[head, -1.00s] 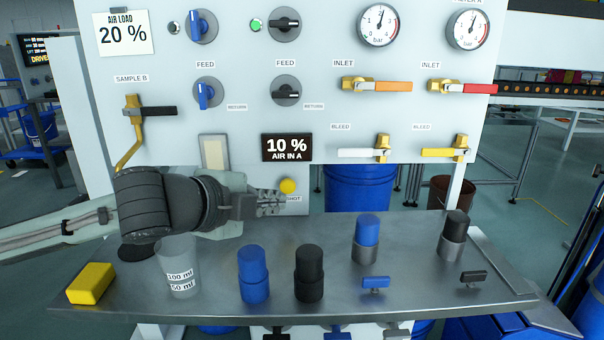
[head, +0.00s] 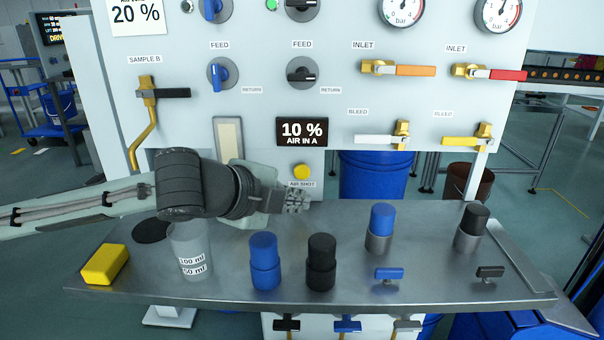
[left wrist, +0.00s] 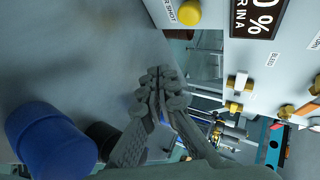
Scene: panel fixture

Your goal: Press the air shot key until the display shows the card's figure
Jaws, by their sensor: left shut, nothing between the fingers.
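The yellow air shot key (head: 301,172) sits low on the white panel, above its "AIR SHOT" label. It also shows at the top of the left wrist view (left wrist: 187,12). The black display (head: 302,131) above it reads "10 % AIR IN A". The card (head: 136,14) at the upper left of the panel reads "20 %"; its top is cut off. My left gripper (head: 298,201) is shut and empty, just below the key and apart from it, over the back of the metal shelf. In the left wrist view its fingertips (left wrist: 163,80) are together. My right gripper is not in view.
The metal shelf (head: 340,225) carries a yellow block (head: 105,264), a clear beaker (head: 189,250), blue (head: 265,262) and black (head: 321,262) capped bottles, and two capped holders at right. Inlet and bleed valve handles stick out from the panel at right.

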